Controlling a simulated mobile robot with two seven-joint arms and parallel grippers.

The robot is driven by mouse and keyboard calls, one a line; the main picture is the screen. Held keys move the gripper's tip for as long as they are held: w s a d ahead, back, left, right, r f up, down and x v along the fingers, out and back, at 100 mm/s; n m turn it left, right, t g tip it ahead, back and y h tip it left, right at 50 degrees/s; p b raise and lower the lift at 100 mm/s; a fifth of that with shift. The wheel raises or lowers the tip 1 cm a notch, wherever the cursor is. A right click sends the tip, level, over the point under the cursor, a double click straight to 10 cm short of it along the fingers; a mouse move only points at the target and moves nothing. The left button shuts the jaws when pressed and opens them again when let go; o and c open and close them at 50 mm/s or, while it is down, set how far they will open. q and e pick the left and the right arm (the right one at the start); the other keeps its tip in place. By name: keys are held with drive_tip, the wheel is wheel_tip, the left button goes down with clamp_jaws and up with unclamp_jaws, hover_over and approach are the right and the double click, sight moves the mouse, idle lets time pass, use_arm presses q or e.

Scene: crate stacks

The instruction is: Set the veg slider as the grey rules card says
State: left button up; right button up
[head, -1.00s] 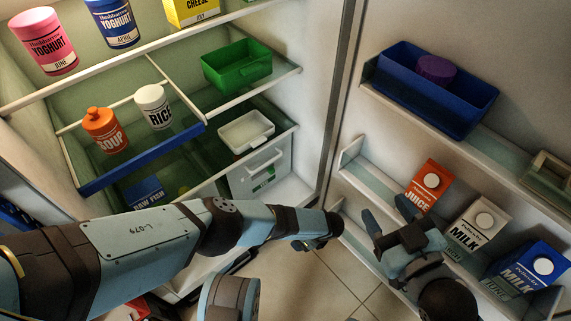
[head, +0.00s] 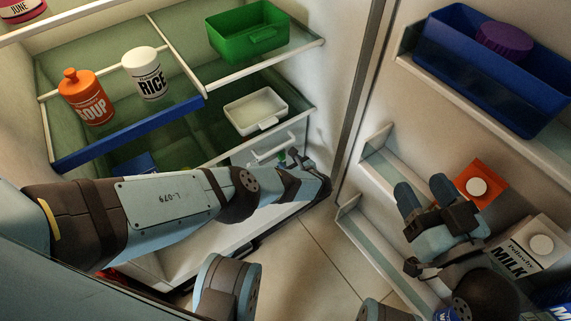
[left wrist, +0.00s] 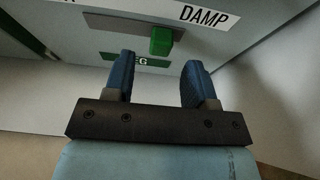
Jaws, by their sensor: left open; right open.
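The veg slider is a green knob (left wrist: 161,40) in a grey slot (left wrist: 115,24) on a white drawer front. It sits toward the slot's right end, nearer the DAMP label (left wrist: 208,17). A green label ending in "EG" (left wrist: 137,61) is below. The knob also shows in the head view (head: 282,158), just past my left wrist. My left gripper (left wrist: 158,68) is open and empty, with the knob ahead between its fingers' lines, apart from them. My right gripper (head: 422,190) is open and empty by the fridge door shelves. The grey rules card is not in view.
A white tray (head: 240,120) and a green bin (head: 243,52) stand above the drawer. Soup (head: 86,100) and rice (head: 146,72) are on a shelf at left. The door holds a blue bin (head: 445,75), a red carton (head: 492,172) and milk (head: 518,262) near my right gripper.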

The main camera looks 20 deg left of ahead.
sight(283, 158)
use_arm(q)
drive_tip(key=shift+b+x, duration=0.45)
drive_tip(key=shift+x, duration=0.7)
drive_tip(key=shift+w+a+f, duration=0.15)
drive_tip(key=shift+w+a, duration=0.1)
use_arm(e)
drive_tip(key=shift+w+d+r+n+t, duration=0.1)
drive_tip(key=shift+w+d+n+t, duration=0.2)
drive_tip(key=shift+w+n, duration=0.25)
use_arm(q)
drive_tip(key=shift+c, duration=0.2)
use_arm(e)
drive_tip(key=shift+s, duration=0.1)
